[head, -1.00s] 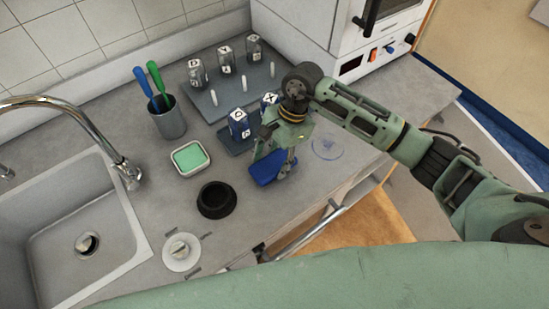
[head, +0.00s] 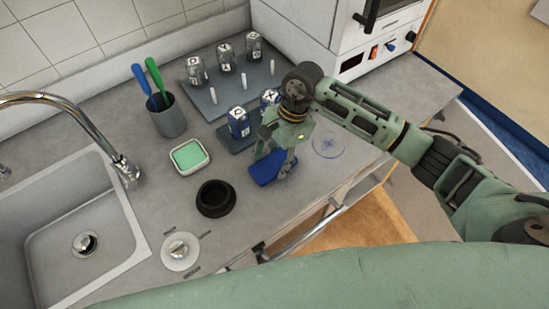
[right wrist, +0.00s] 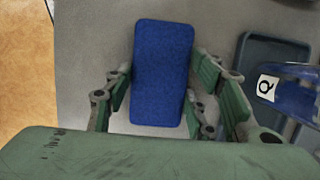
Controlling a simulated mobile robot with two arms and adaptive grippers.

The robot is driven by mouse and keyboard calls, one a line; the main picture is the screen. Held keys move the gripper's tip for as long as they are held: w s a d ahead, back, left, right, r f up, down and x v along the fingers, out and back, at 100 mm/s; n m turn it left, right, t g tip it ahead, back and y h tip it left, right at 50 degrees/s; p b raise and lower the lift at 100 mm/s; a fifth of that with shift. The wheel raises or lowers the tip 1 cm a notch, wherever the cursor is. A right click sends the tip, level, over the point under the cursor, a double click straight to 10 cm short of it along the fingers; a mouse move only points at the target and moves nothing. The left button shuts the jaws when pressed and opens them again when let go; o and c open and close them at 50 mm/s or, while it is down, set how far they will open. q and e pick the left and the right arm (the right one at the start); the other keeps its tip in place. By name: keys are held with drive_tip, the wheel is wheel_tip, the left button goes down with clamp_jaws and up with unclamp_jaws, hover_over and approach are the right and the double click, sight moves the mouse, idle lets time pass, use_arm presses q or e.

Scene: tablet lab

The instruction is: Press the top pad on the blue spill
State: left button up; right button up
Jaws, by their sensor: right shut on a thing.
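A blue pad (head: 266,169) is held in my right gripper (head: 284,161), just above or at the grey bench; I cannot tell whether it touches. In the right wrist view the same blue pad (right wrist: 162,75) lies between the two fingers of my right gripper (right wrist: 160,92), which is shut on it. The blue spill (head: 327,145) is a faint, thin bluish ring with marks inside, on the bench to the right of the gripper and apart from the pad. My left gripper is not in view.
A black round holder (head: 215,199), a dish with a green pad (head: 188,156) and a cup with blue and green tools (head: 168,118) stand to the left. Racks with labelled vials (head: 238,122) are behind. A sink (head: 75,215) lies far left; the bench's front edge is close.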

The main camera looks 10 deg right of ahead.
drive_tip(key=shift+s+f+b, duration=0.25)
drive_tip(key=shift+f+b, duration=0.1)
drive_tip(key=shift+b, duration=0.6)
idle(2.5)
idle(0.5)
drive_tip(key=shift+w+r+p, duration=0.2)
drive_tip(key=shift+r+p, duration=0.25)
drive_tip(key=shift+r, duration=0.5)
drive_tip(key=shift+r+p, duration=0.9)
drive_tip(key=shift+r, duration=1.9)
drive_tip(key=shift+w, duration=0.1)
